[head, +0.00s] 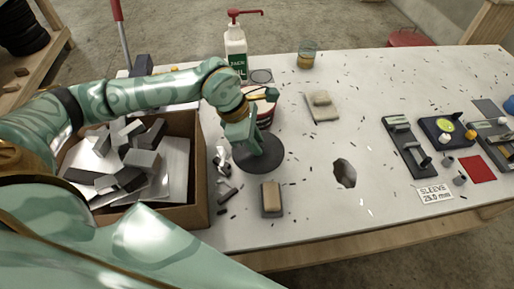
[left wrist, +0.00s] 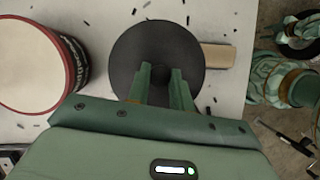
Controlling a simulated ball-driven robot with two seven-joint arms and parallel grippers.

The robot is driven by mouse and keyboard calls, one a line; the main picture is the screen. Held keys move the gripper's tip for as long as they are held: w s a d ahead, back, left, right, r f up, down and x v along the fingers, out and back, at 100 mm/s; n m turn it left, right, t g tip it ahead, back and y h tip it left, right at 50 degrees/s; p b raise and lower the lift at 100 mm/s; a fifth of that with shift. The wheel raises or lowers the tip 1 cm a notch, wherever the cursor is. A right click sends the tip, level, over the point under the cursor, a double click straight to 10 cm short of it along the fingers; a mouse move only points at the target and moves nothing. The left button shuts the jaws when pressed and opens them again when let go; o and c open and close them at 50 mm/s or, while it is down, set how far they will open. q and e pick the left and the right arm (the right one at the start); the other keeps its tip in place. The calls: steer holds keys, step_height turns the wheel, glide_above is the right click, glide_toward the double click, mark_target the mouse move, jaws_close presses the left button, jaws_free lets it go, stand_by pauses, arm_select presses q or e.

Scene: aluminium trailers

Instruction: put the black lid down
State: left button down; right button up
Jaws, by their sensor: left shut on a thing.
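The black lid (head: 268,160) is a dark round disc over the left part of the white table, in front of a red-rimmed tub. My left gripper (head: 254,150) points down onto it and is shut on its middle. In the left wrist view the lid (left wrist: 135,50) lies beyond the two green fingers (left wrist: 161,82), which close on a knob at its centre. I cannot tell whether the lid touches the table. My right gripper is not identifiable in the head view.
The white tub (left wrist: 35,65) stands beside the lid. A tan-topped block (head: 272,198) lies just in front of it. A cardboard box (head: 200,185) of metal offcuts is at left, a pump bottle (head: 236,50) behind. Dark chips litter the table (head: 310,215); fixtures (head: 408,145) stand right.

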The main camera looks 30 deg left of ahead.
arm_select(q)
steer(key=w+f, duration=0.1)
steer(key=f, duration=0.1)
steer(key=w+a+f, duration=0.1)
steer(key=w+f, duration=0.1)
steer(key=shift+a+f+b, duration=0.1)
steer(key=shift+a+b, duration=0.05)
steer(key=shift+b, duration=0.25)
steer(key=shift+w+a+f+b, duration=0.1)
steer(key=shift+f+b, duration=0.2)
steer(key=shift+f, duration=1.35)
steer(key=shift+f, duration=0.1)
steer(key=c, duration=1.2)
jaws_free()
steer(key=shift+c, duration=0.2)
steer(key=shift+r, duration=0.2)
steer(key=p+v, duration=0.1)
steer(key=v, duration=1.1)
steer(key=shift+p, duration=0.4)
